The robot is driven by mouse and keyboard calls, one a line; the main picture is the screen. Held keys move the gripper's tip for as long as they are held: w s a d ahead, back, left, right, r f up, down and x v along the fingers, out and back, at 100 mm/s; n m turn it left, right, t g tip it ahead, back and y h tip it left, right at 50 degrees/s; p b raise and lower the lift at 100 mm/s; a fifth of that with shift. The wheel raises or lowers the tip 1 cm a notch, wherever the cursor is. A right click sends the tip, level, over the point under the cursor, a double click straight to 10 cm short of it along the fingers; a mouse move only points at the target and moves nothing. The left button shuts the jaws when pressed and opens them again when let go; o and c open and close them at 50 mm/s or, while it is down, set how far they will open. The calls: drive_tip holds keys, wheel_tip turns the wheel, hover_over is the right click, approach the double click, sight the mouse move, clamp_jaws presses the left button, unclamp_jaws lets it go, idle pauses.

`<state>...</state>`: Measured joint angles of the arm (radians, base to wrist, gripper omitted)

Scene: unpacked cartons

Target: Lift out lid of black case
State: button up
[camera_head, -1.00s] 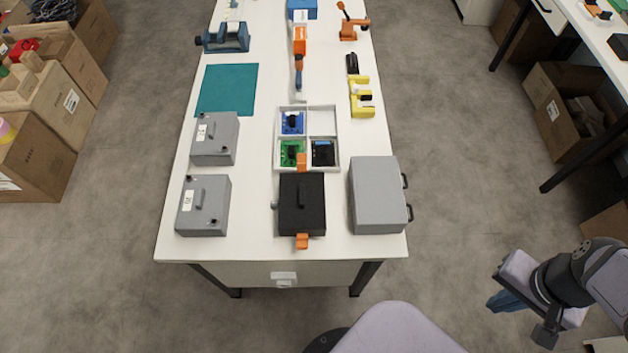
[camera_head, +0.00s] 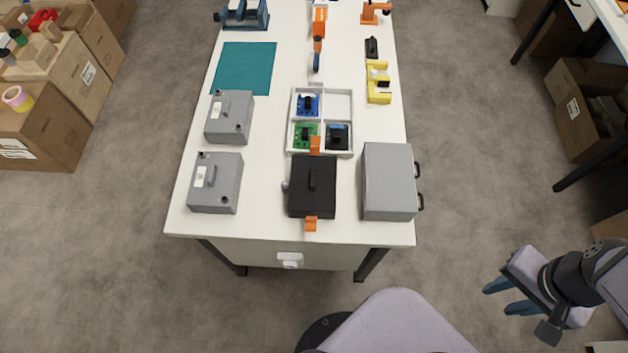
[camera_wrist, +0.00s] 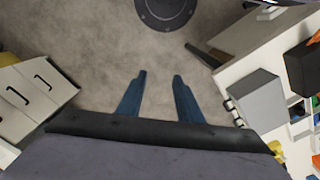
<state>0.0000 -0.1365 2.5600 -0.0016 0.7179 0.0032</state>
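The black case (camera_head: 312,190) stands near the front edge of the white table in the head view. Its lid is on, with a raised black handle (camera_head: 311,177) on top. Orange clamps sit at its back (camera_head: 315,146) and front (camera_head: 310,224) edges. My gripper (camera_head: 501,297) is off the table, to the lower right, well apart from the case. In the wrist view my gripper (camera_wrist: 157,78) shows two blue fingers spread apart with nothing between them, above the floor.
Two grey boxes (camera_head: 215,183) (camera_head: 229,117) stand on the left of the table (camera_head: 262,222). A larger grey case (camera_head: 389,181) stands right of the black case. Behind it are a white divided tray (camera_head: 339,103) with circuit boards and a teal mat (camera_head: 243,69).

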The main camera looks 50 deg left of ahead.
drive_tip(key=w+a+n+b, duration=0.1)
drive_tip(key=w+a+n, duration=0.3)
drive_tip(key=a+n, duration=0.8)
drive_tip(key=w+a+n+b, duration=0.1)
drive_tip(key=w+a+n, duration=0.3)
drive_tip(key=a+n, duration=0.7)
drive_tip(key=n+b, duration=0.2)
drive_tip(key=n, duration=2)
hover_over(313, 177)
drive_tip(key=f, duration=0.3)
drive_tip(key=shift+a, duration=0.25)
drive_tip(key=shift+d+f+p, duration=0.15)
drive_tip(key=shift+f+p, duration=0.5)
drive_tip(key=shift+f, duration=1.2)
drive_tip(key=shift+d+f+p, duration=0.15)
drive_tip(key=shift+f+p, duration=0.5)
drive_tip(key=shift+f, duration=1.2)
drive_tip(key=shift+c, duration=0.4)
clamp_jaws()
